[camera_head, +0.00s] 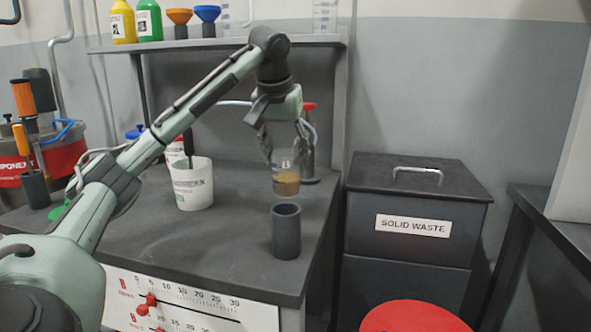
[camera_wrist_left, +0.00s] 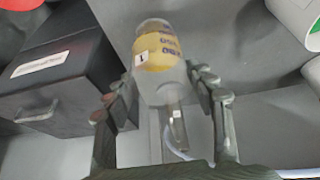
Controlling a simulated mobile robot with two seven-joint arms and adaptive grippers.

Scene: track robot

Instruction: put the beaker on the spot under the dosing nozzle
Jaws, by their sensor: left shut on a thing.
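The beaker (camera_head: 286,183) is small and clear, with brown-yellow contents. My left gripper (camera_head: 284,158) points down and is shut on it, with a finger on each side. The beaker also shows in the left wrist view (camera_wrist_left: 157,52) with a small white label bearing a 1, between the fingertips (camera_wrist_left: 165,82). A metal fixture with a red top (camera_head: 309,150) stands just behind and right of the beaker, with a pale hose near it. I cannot tell whether this is the dosing nozzle, and its spot is not clearly visible. My right gripper is not in view.
A dark grey cylinder (camera_head: 286,232) stands in front of the beaker near the bench's front edge. A white bucket (camera_head: 192,184) with a dark handle stands to the left. The solid waste bin (camera_head: 416,201) is at the right. The bench (camera_head: 232,235) is clear between bucket and cylinder.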

